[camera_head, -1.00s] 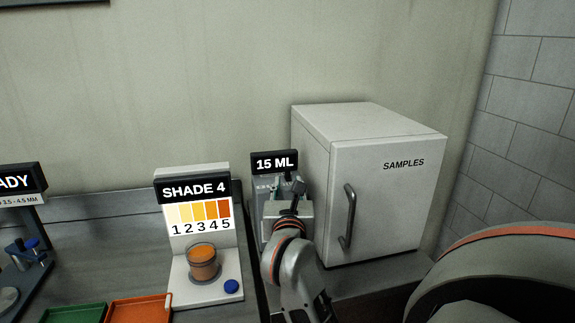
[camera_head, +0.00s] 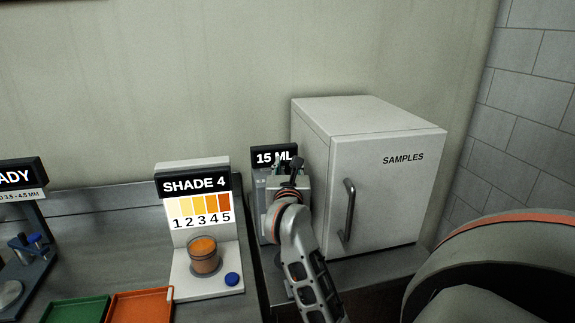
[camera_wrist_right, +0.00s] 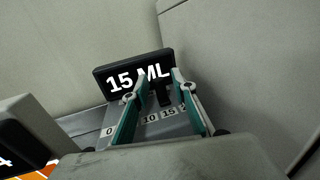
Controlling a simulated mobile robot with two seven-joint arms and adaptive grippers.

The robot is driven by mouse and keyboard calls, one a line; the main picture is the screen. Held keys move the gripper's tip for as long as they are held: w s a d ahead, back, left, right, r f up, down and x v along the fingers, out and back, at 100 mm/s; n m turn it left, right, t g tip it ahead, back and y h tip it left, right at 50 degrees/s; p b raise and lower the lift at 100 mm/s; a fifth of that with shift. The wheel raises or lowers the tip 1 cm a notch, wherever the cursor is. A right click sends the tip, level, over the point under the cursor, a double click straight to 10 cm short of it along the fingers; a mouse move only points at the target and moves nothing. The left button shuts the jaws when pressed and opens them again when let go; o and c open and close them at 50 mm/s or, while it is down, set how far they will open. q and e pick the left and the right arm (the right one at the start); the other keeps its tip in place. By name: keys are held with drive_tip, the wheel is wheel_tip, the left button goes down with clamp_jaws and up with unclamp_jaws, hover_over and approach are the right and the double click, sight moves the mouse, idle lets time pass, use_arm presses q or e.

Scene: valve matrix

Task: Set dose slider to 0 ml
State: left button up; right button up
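The dose unit has a black display (camera_head: 264,157) reading 15 ML; it also shows in the right wrist view (camera_wrist_right: 115,82). Its scale strip (camera_wrist_right: 150,119) carries the marks 0, 10, 15 and a partly hidden 2. A small dark slider knob (camera_wrist_right: 165,97) stands near the 15 mark. My right gripper (camera_head: 289,163) is at the dose unit and covers part of the display in the head view. In the right wrist view its teal-padded fingers (camera_wrist_right: 160,90) are apart, one on each side of the knob, with gaps visible. My left gripper is out of view.
The white SAMPLES cabinet (camera_head: 386,190) with a dark handle stands close on the right of the dose unit. The SHADE 4 stand (camera_head: 194,185) with an orange cup (camera_head: 204,254) stands to its left. Green (camera_head: 79,311) and orange (camera_head: 140,306) trays lie at lower left.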

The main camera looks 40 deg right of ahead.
drive_tip(key=shift+c, duration=0.2)
clamp_jaws()
drive_tip(key=w+a, duration=0.1)
drive_tip(key=a, duration=0.1)
drive_tip(key=w+a+b, duration=0.1)
drive_tip(key=a, duration=0.1)
drive_tip(key=w+a, duration=0.2)
drive_tip(key=a, duration=0.1)
drive_tip(key=shift+a+f+b, duration=0.1)
drive_tip(key=shift+b, duration=0.2)
drive_tip(key=shift+o, duration=0.2)
unclamp_jaws()
drive_tip(key=shift+a, duration=0.1)
